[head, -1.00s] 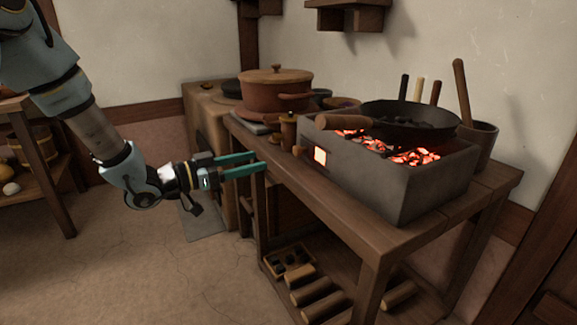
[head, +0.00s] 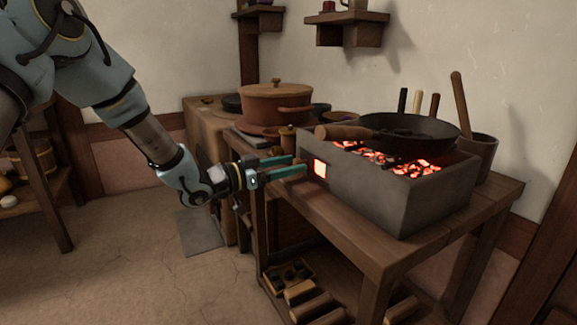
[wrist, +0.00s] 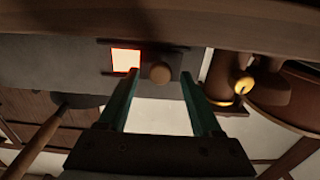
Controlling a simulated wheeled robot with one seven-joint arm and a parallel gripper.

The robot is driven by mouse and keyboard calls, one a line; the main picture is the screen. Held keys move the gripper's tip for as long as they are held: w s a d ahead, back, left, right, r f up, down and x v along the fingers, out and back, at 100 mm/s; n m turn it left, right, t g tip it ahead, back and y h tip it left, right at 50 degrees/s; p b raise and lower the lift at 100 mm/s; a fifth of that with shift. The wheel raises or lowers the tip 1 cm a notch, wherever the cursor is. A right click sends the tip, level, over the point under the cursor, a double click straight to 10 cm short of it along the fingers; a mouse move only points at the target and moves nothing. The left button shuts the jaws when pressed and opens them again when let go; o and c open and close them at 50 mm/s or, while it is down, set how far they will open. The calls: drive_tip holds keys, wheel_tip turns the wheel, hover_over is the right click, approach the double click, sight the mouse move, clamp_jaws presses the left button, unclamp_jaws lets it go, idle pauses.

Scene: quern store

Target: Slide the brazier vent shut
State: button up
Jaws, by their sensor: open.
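The grey brazier (head: 395,195) stands on the wooden bench with red coals glowing in its top. Its vent is a bright square opening (head: 319,168) in the end wall, which also glows in the wrist view (wrist: 126,60). A dark slide plate (wrist: 168,62) with a round wooden knob (wrist: 160,73) sits beside the opening, leaving it uncovered. My gripper (head: 300,167) is open, its green fingers pointing at that end wall. In the wrist view the knob lies between the fingertips; I cannot tell whether they touch it. In the head view the fingers hide the knob.
A black pan (head: 410,130) rests over the coals, its wooden handle (head: 342,132) jutting out above the vent. A lidded clay pot (head: 275,103) and small jars stand behind. The bench (head: 360,245) runs below my gripper. Open floor lies at left.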

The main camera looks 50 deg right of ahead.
drive_tip(key=shift+c, duration=0.3)
clamp_jaws()
idle(1.0)
